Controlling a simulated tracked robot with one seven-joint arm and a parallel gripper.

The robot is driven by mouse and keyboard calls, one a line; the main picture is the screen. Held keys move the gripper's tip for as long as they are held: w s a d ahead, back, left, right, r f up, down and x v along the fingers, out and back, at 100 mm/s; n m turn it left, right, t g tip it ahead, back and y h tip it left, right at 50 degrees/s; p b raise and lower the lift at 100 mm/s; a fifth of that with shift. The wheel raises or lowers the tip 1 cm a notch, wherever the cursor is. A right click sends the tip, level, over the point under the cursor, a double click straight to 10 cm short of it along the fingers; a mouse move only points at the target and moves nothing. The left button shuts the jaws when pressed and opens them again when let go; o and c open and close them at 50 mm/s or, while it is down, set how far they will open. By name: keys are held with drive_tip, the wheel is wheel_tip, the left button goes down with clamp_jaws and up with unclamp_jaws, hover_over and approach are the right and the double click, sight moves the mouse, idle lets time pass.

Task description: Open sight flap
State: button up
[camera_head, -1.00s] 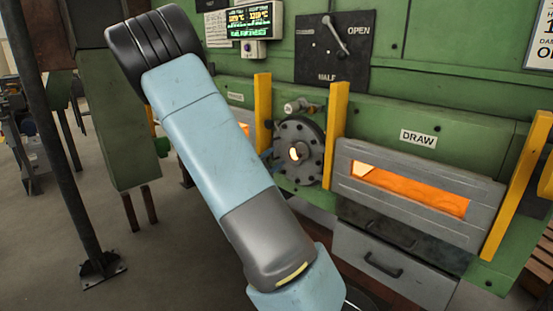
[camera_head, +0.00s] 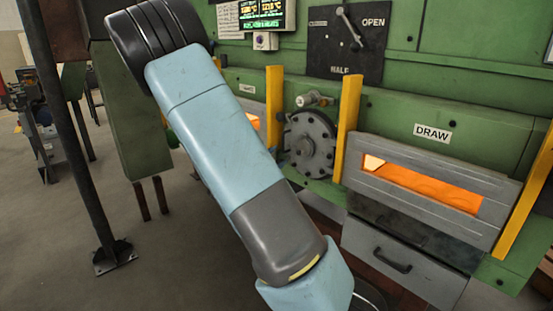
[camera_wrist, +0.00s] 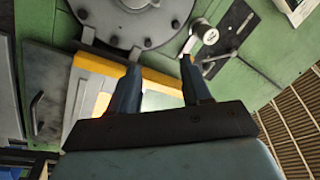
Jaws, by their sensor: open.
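The round grey bolted plate of the sight port (camera_head: 309,145) is on the green furnace wall, left of a yellow post. No glow shows at its middle, and I cannot make out the flap's state. In the wrist view the plate (camera_wrist: 112,28) is at the top, beyond my fingers, partly cut off by the frame. My gripper (camera_wrist: 161,68) is open and empty, with its two dark fingers apart. It is hidden in the head view. A small grey fitting with a round end (camera_head: 310,99) sits above the plate; it also shows in the wrist view (camera_wrist: 205,33), close to the right fingertip.
The yellow post (camera_head: 348,125) stands right of the plate, and crosses behind my fingers in the wrist view (camera_wrist: 120,67). A glowing draw slot (camera_head: 425,188) is to the right, with a grey drawer (camera_head: 395,265) below. A lever plate (camera_head: 325,48) is above. Open floor lies left.

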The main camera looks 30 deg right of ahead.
idle(0.3)
drive_tip(key=v, duration=1.3)
drive_tip(key=shift+a, duration=0.35)
drive_tip(key=shift+s+f, duration=0.15)
drive_tip(key=shift+f, duration=0.05)
